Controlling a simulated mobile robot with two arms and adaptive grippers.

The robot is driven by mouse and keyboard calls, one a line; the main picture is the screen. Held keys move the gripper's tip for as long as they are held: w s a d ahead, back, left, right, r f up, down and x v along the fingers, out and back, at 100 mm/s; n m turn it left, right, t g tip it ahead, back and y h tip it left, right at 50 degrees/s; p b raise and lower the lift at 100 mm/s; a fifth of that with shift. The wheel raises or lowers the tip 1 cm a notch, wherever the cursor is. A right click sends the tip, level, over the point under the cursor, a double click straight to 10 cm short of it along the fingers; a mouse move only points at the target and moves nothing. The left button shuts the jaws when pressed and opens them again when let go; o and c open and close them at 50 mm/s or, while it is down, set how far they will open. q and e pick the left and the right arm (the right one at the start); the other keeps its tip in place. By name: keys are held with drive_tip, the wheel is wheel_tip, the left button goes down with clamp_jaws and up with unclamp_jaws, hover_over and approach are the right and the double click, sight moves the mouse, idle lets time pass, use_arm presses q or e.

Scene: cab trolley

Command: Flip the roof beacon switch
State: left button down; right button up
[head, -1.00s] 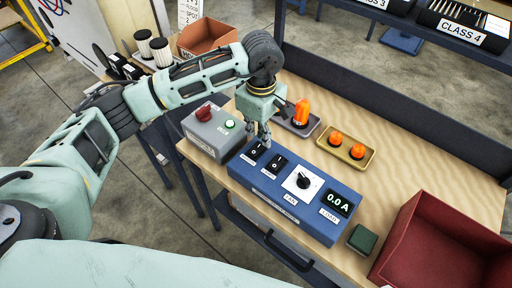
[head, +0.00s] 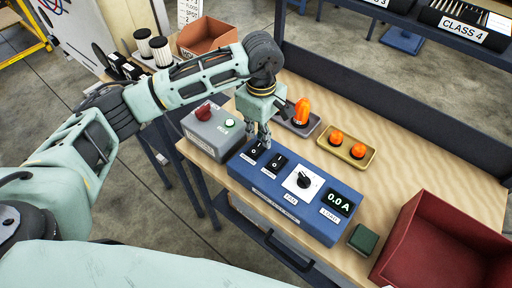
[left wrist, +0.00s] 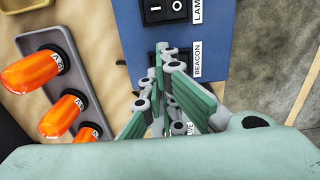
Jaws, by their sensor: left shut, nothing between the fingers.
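A blue control box (head: 262,187) stands on the bench with two black rocker switches, a dial and a display reading 0.0 A. The beacon switch (head: 256,150) is the leftmost rocker in the head view. In the left wrist view its BEACON label (left wrist: 197,58) shows, but the fingers hide most of the rocker. My left gripper (head: 266,144) is shut and empty, pointing down right at this switch; it also shows in the left wrist view (left wrist: 170,62). I cannot tell whether the fingertips touch it. The lamp switch (head: 276,162) sits beside it. My right gripper is not in view.
A grey box (head: 208,135) with a red knob stands left of the control box. Behind are a grey tray (head: 312,127) and a yellow tray (head: 362,162) with orange beacons. A dark green block (head: 363,239) and a red bin (head: 430,240) are at right.

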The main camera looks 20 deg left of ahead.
sight(260, 144)
use_arm(q)
drive_tip(key=shift+f+b, duration=0.85)
drive_tip(key=shift+f, duration=0.15)
drive_tip(key=shift+r, duration=0.1)
drive_tip(key=shift+r+p, duration=1.45)
drive_tip(key=shift+r, duration=2.05)
drive_tip(key=shift+s+f, duration=0.1)
